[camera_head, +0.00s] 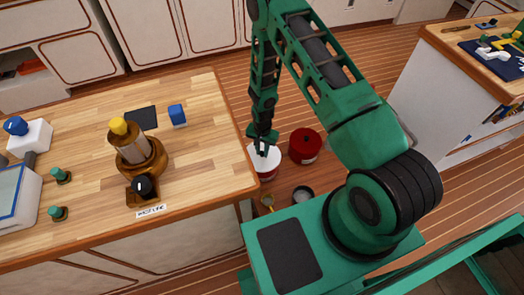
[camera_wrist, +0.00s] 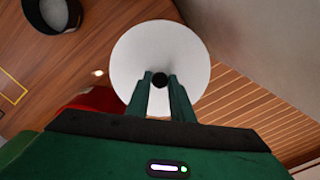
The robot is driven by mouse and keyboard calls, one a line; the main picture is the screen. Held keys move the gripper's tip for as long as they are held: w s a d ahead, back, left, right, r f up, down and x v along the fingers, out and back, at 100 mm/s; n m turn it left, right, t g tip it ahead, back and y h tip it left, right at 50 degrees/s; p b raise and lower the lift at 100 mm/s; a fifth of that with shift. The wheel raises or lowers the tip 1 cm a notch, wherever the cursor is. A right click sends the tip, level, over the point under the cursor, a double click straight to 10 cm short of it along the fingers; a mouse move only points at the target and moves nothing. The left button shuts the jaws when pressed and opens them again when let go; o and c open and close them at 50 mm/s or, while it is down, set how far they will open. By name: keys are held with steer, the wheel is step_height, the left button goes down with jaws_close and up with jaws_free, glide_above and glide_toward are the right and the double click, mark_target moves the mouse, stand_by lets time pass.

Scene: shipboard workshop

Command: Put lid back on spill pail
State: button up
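A round white lid (camera_wrist: 205,50) with a small black knob (camera_wrist: 160,80) at its centre fills the middle of the wrist view. My gripper (camera_wrist: 160,78) points down at the lid, one green finger on each side of the knob. The gap is about knob-wide, but I cannot tell whether the fingers grip it. In the head view my gripper (camera_head: 263,141) hides part of the lid.
A red container (camera_head: 305,146) stands close on the right, also visible in the wrist view (camera_wrist: 95,102). A small dark round container (camera_head: 302,194) is on the floor nearby. The wooden table (camera_head: 205,150) is at left, holding a brass device (camera_head: 135,152). Another workbench (camera_head: 450,40) is at right.

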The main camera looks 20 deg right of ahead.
mark_target(262, 152)
steer(key=o, duration=0.4)
steer(key=shift+r, duration=0.1)
step_height(262, 152, up, 10)
steer(key=shift+r, duration=0.25)
steer(key=shift+r, duration=0.1)
stand_by(0.4)
